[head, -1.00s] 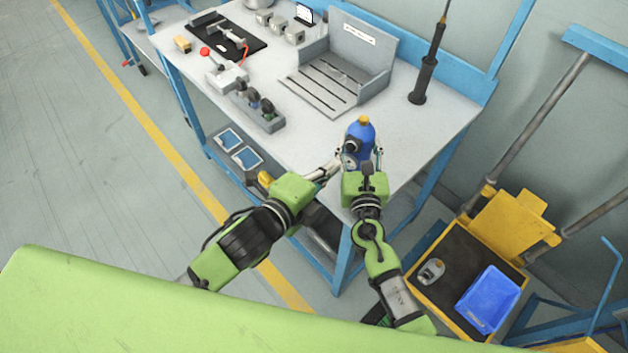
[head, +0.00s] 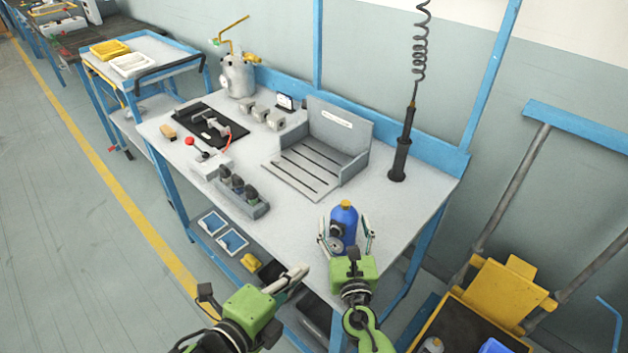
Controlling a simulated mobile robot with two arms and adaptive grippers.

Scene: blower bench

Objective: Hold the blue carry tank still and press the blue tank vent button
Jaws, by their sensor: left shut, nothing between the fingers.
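The blue carry tank (head: 345,220) stands upright near the front right corner of the bench in the head view. It has a yellow top and a dark fitting and a round gauge on its left side. My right gripper (head: 347,236) has one finger on each side of the tank. A gap shows between the right finger and the tank, so it looks open around it. My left gripper (head: 303,272) is shut and empty, at the bench's front edge, left of and nearer than the tank. The vent button is too small to make out.
The bench (head: 290,225) also carries a grey slotted fixture (head: 315,150), a holder with several dark parts (head: 243,198), a black mat (head: 205,127) and a dark hanging tool (head: 401,155). A yellow cart (head: 500,305) stands at the lower right. The bench between holder and tank is clear.

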